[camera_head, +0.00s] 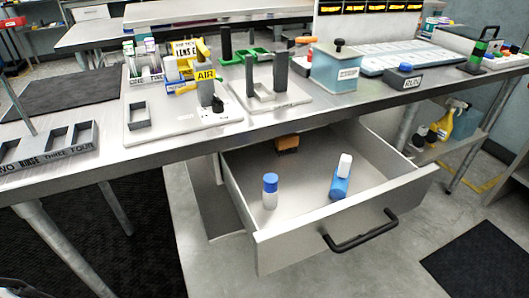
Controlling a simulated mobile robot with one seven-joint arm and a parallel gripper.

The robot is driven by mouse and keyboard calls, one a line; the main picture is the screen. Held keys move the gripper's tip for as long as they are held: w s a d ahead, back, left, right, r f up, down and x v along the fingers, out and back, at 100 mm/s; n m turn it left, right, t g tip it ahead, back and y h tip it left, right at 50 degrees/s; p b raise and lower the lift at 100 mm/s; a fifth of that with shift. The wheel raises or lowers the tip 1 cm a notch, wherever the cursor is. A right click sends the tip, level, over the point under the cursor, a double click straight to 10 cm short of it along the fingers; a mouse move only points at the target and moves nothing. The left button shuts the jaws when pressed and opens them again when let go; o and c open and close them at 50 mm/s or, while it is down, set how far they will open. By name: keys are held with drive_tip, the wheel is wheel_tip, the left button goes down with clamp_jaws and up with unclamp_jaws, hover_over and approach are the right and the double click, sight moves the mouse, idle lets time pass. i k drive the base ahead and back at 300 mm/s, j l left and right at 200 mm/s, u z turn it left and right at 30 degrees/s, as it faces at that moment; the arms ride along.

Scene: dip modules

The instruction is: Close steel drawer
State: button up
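The steel drawer (345,216) hangs under the workbench and is pulled well out toward me. Its front panel carries a black bar handle (360,238). Inside it stand a white bottle with a blue cap (270,190) at the left and a blue bottle with a white cap (340,180), tilted or lying, near the middle right. An orange-brown block (287,142) sits at the back of the drawer, partly under the bench edge. My gripper does not show in the head view.
A bench leg (60,245) stands at the lower left. A lower shelf with a yellow spray bottle (440,126) is at the right.

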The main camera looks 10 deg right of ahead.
sight(385, 184)
drive_tip(key=z, duration=0.85)
drive_tip(key=k+l+z, duration=0.25)
drive_tip(key=l+z, duration=0.25)
